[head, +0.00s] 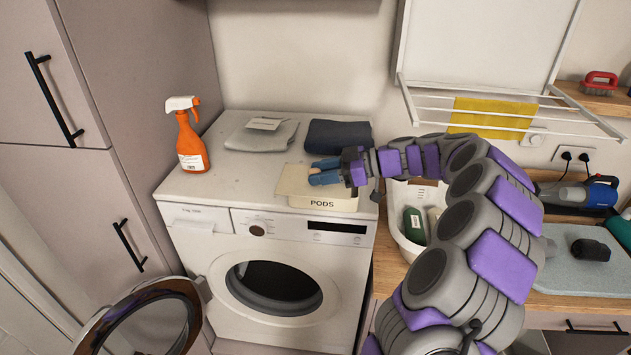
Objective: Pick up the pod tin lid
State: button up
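The pod tin (322,203) is a cream box with "PODS" on its front, standing on the washing machine top near its front right. A flat cream lid (291,180) shows at the tin's top and reaches out past its left side. I cannot tell whether it rests on the tin or is a little off it. My gripper (312,171) comes in from the right, its two blue fingers over the lid and pointing left. A narrow gap shows between the fingers. Whether they hold a part of the lid is too small to tell. The right part of the lid is hidden.
An orange spray bottle (190,140) stands at the left of the washing machine top (232,180). Folded grey cloth (262,136) and dark cloth (338,136) lie behind the tin. A white basket (408,245) stands to the right. The machine's round door (145,325) hangs open.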

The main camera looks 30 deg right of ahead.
grip_shut()
jog(key=shift+r, duration=0.1)
